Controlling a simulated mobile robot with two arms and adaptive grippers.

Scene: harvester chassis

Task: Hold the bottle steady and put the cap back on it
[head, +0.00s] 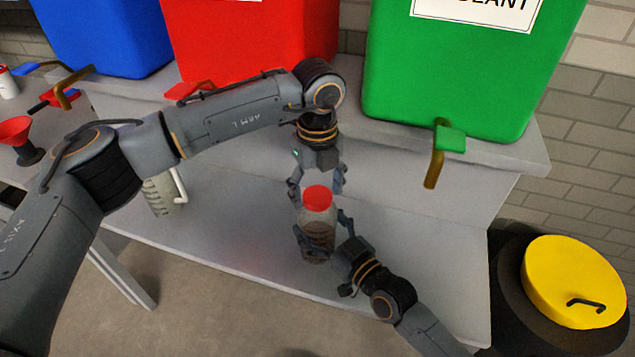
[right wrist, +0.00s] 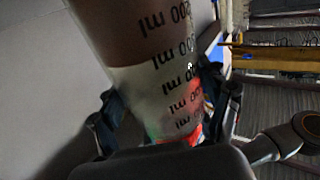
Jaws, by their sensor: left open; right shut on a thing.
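A clear bottle (head: 318,238) with dark marks and brown contents stands upright on the bench. A red cap (head: 317,198) sits at its top; whether it is threaded on cannot be told. My right gripper (head: 322,231) is shut around the bottle's body from the front right. In the right wrist view the bottle (right wrist: 150,60) fills the middle, with upside-down "ml" marks and brown contents, between my right fingers (right wrist: 165,100). My left gripper (head: 317,183) points down over the cap, open, with one finger to either side and slightly behind it.
Blue (head: 100,35), red (head: 250,40) and green (head: 465,70) containers with taps stand on the raised shelf behind. A measuring jug (head: 160,195) is under my left arm, a red funnel (head: 15,130) at far left. A yellow-lidded drum (head: 570,280) stands right of the bench (head: 430,230).

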